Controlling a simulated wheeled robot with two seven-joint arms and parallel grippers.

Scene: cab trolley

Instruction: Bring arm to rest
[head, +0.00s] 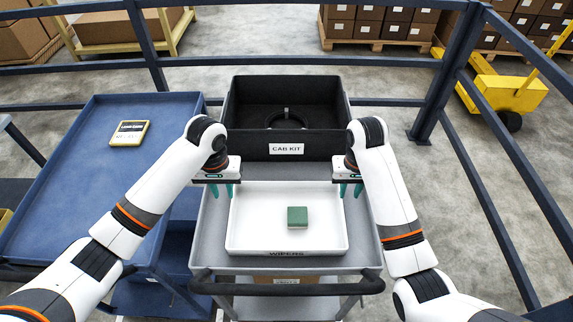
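My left gripper (222,190) hangs above the left edge of the white tray, its teal fingers pointing down. My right gripper (350,190) hangs above the tray's right edge, fingers also pointing down. Both grippers show teal fingers a little apart with nothing visible between them. Both arms are bent and reach in from the lower corners. The white tray (240,239), labelled WIPERS, lies on the grey trolley (205,245). A green block (297,217) lies in the tray, right of its middle and clear of both grippers.
A black CAB KIT bin (240,142) with a dark ring (287,118) inside stands behind the tray. A blue table (70,185) at left carries a yellow-edged box (130,133). Dark blue rails (490,185) enclose the area. A yellow pallet truck (505,92) stands beyond them.

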